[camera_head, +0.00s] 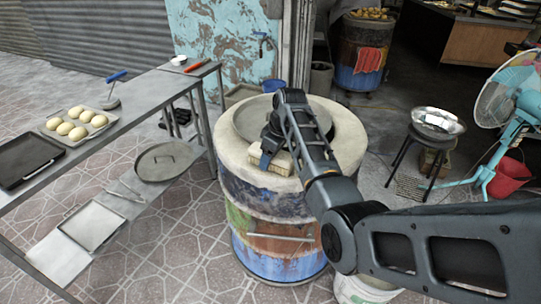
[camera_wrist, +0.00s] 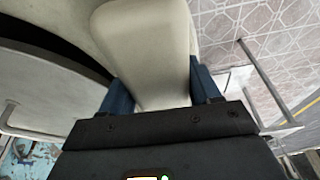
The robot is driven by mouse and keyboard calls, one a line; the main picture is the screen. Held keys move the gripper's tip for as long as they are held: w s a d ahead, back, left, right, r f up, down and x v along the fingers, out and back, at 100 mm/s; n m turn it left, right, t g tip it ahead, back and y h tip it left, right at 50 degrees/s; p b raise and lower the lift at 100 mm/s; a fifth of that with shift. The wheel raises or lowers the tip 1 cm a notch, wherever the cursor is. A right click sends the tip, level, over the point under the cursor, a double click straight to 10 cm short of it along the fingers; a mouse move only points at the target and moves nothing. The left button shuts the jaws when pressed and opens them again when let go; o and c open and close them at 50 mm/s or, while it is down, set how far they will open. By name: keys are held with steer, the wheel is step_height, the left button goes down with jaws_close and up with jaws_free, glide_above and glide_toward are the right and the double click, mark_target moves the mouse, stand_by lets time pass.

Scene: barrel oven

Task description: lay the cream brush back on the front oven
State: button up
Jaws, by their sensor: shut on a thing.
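The cream brush (camera_head: 272,179) is a pale block beneath my gripper (camera_head: 266,161), at the near left of the front oven's top. The front oven (camera_head: 262,222) is a painted barrel with a broad cream rim and a round grey top. In the wrist view, the brush (camera_wrist: 145,45) lies between the blue fingers of my gripper (camera_wrist: 160,92), which is shut on it. The brush is over the rim; I cannot tell whether it touches it. My arm hides part of the oven's top.
A metal table (camera_head: 120,122) with a tray of buns (camera_head: 76,124) and a dark tray (camera_head: 27,157) stands at left. A metal bowl on a stand (camera_head: 437,122) and a fan (camera_head: 510,98) are at right. Another barrel (camera_head: 359,66) stands behind.

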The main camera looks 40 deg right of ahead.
steer(key=shift+f, duration=0.3)
steer(key=o, duration=1)
steer(key=shift+r, duration=0.1)
steer(key=v, duration=1.2)
steer(key=shift+r+b, duration=0.1)
steer(key=shift+b, duration=0.25)
